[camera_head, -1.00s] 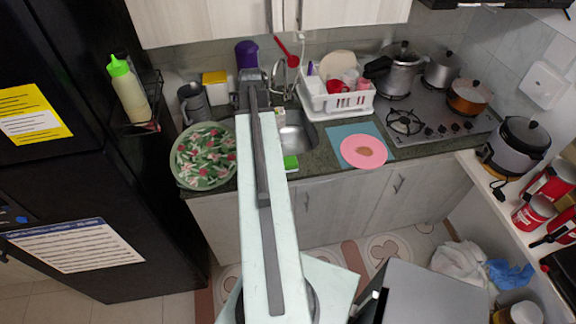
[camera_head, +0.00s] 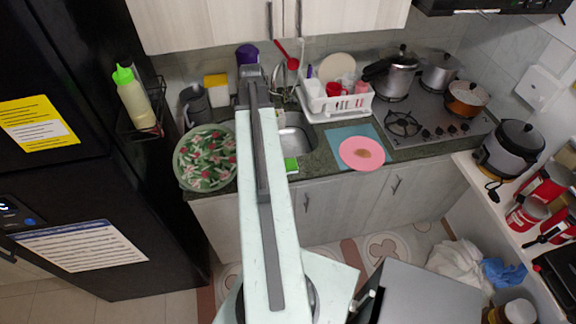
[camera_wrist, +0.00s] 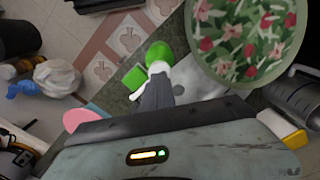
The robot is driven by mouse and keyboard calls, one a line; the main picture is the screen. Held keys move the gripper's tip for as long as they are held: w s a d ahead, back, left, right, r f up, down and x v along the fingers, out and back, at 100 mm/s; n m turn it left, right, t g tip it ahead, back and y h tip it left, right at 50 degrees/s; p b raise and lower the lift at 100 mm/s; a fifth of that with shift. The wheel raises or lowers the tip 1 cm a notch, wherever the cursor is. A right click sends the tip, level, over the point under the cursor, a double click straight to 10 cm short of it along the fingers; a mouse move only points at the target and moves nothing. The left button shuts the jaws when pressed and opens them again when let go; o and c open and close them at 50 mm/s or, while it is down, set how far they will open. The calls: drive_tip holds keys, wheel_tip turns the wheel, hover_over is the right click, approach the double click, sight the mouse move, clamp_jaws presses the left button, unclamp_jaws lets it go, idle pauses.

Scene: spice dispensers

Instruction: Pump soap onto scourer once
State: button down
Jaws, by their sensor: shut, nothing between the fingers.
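The green scourer (camera_head: 290,164) lies at the counter's front edge beside the sink. It also shows in the wrist view (camera_wrist: 135,77). My gripper (camera_wrist: 157,78) points down over the counter with its grey fingers shut and empty. A rounded bright-green top with white around it, seemingly the soap dispenser (camera_wrist: 158,54), shows just beyond the fingertips in the wrist view. I cannot tell if the fingers touch it. In the head view my arm hides the fingers and most of that spot.
A floral bowl (camera_head: 205,158) stands left of the sink (camera_head: 295,136). A white dish rack (camera_head: 338,106) stands behind and right of it. A pink plate (camera_head: 362,153) lies on a blue mat. A yellow-and-white container (camera_head: 216,90) stands at the back wall.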

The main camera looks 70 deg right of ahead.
idle(0.3)
wheel_tip(320, 180, up, 6)
drive_tip(key=p, duration=0.6)
